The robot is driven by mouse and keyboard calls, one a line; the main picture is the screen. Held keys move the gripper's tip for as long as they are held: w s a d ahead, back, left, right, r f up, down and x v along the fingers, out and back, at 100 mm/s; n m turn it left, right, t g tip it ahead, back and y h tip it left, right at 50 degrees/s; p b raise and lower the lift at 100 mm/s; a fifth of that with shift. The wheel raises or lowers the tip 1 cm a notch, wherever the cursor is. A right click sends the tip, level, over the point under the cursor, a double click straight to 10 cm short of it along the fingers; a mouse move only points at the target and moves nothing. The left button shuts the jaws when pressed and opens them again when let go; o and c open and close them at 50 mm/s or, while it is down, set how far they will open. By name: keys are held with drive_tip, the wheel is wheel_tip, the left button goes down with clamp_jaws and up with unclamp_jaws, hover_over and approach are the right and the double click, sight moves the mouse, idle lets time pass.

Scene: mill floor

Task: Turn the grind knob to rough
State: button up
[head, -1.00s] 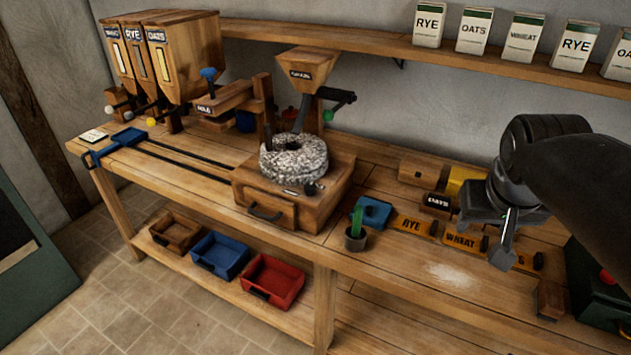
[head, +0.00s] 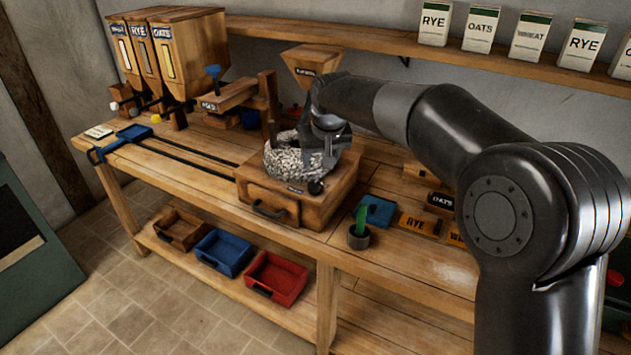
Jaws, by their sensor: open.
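The mill has a speckled grey millstone (head: 283,160) on a wooden base (head: 270,188) with a front drawer (head: 268,208). A small dark round knob (head: 316,187) sits at the base's front right, beside a small label (head: 295,190) too small to read; I take it for the grind knob. My gripper (head: 328,160) is open, pointing down over the right side of the millstone, just above and behind the knob. It looks apart from the knob. My gripper and arm hide the stone's right part and the crank behind. The knob's setting cannot be read.
A wooden hopper (head: 312,64) rises behind the stone. Labelled grain bins (head: 190,50) are at the back left. The bench front right of the plant is clear.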

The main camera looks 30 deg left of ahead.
sight(315, 184)
drive_tip(key=x, duration=1.1)
drive_tip(key=shift+s+a, duration=0.1)
drive_tip(key=shift+a, duration=0.05)
drive_tip(key=shift+c, duration=0.4)
drive_tip(key=c, duration=0.9)
